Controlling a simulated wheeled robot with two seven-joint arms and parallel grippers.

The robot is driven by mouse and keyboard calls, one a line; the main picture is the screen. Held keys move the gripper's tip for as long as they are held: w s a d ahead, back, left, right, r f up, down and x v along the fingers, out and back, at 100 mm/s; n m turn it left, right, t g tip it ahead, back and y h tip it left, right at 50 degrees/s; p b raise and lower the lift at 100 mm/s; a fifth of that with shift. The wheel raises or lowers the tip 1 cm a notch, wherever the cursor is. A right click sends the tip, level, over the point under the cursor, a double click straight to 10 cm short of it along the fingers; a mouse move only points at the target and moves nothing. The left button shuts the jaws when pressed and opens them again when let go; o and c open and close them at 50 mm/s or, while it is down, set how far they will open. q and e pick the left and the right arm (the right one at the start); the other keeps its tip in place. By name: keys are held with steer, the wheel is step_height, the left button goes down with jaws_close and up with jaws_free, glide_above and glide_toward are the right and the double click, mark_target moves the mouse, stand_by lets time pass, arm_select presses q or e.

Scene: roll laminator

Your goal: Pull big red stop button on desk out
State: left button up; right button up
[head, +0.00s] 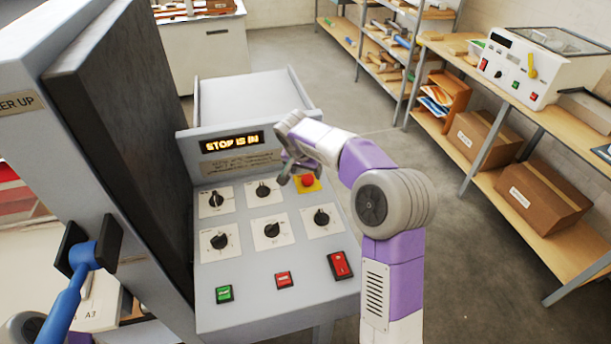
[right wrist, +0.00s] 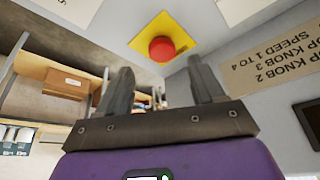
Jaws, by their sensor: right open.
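The red stop button (head: 307,180) sits on a yellow plate at the upper right of the grey control panel (head: 205,300). In the right wrist view the round red button (right wrist: 162,49) shows whole on its yellow plate. My right gripper (head: 290,178) is open and empty, close beside the button in the head view. In the right wrist view its two fingers (right wrist: 160,66) stand apart, with the button beyond and between their tips; I see no contact. The display (head: 232,142) reads "STOP IS IN". My left gripper is not in view.
The panel carries several black knobs (head: 269,229), a green button (head: 224,294), a small red button (head: 283,279) and a red rocker switch (head: 341,265). A blue lever (head: 65,305) with dark blocks is at lower left. Shelves with boxes (head: 540,195) stand at right, beyond open floor.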

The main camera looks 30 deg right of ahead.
mark_target(308, 178)
steer(key=b+x, duration=0.2)
steer(key=x, duration=0.3)
steer(key=shift+w, duration=0.1)
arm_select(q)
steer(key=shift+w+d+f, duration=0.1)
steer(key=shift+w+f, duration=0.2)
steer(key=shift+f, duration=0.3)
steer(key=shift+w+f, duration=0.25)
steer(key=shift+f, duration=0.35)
arm_select(e)
jaws_close()
